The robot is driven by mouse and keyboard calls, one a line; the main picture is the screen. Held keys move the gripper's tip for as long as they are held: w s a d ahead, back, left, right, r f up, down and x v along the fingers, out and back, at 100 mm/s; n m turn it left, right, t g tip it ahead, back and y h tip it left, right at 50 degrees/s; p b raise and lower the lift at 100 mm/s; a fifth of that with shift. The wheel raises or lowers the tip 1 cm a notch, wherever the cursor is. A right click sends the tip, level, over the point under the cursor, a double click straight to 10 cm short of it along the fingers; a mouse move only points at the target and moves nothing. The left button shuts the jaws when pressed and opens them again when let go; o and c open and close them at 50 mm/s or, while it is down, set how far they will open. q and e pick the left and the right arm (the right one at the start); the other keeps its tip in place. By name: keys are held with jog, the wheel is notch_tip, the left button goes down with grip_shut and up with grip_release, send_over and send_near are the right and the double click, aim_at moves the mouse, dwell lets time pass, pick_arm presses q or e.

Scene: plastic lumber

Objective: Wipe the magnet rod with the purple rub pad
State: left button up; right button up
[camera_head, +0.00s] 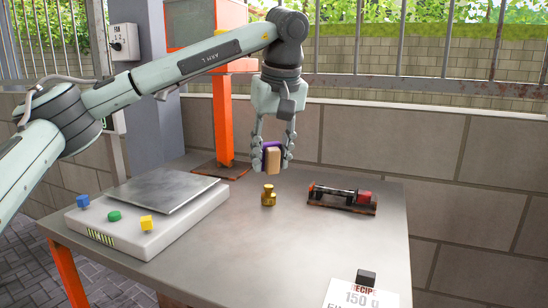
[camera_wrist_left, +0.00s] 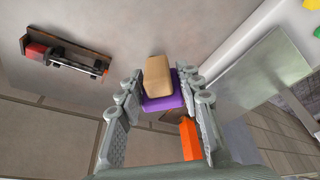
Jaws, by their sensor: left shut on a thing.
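My left gripper (camera_head: 272,157) points down above the table and is shut on the purple rub pad (camera_head: 265,146), which has a tan block-shaped part (camera_head: 273,161). In the left wrist view the purple part (camera_wrist_left: 163,103) sits between the fingers, with the tan part (camera_wrist_left: 158,72) beyond it. The magnet rod (camera_head: 335,190) lies on a rusty brown holder (camera_head: 342,207) with a red block at its right end, to the right of the gripper. The rod also shows at the upper left of the left wrist view (camera_wrist_left: 75,64). The pad is apart from the rod. My right gripper is not in view.
A brass weight (camera_head: 268,196) stands on the table below the gripper. A scale (camera_head: 150,210) with a metal plate and coloured buttons stands left. A recipe sheet (camera_head: 358,296) with a black block (camera_head: 367,277) is at the front right. An orange post (camera_head: 223,120) stands behind.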

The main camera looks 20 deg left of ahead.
pick_arm(q)
jog(key=c, duration=0.4)
jog(key=shift+d+f, duration=0.1)
jog(key=w+d+f+n+g+h+p, duration=0.25)
jog(key=w+d+n+g+h, duration=0.2)
jog(key=d+n+h, duration=0.5)
jog(key=w+a+r+n+t+h+p, duration=0.15)
jog(key=w+r+n+t+h, duration=0.5)
jog(key=t, duration=0.65)
jog(key=shift+w+a+f+n+t+y, duration=0.1)
jog(key=shift+w+f+n+y, duration=0.2)
jog(key=shift+f, duration=0.5)
jog(key=shift+w+a+f+n+t+y, duration=0.15)
jog(key=shift+w+f+n+y, duration=0.15)
jog(key=shift+f, duration=0.45)
jog(key=shift+w+a+f+n+t+y, duration=0.15)
jog(key=shift+f+n, duration=0.25)
jog(key=shift+f, duration=0.4)
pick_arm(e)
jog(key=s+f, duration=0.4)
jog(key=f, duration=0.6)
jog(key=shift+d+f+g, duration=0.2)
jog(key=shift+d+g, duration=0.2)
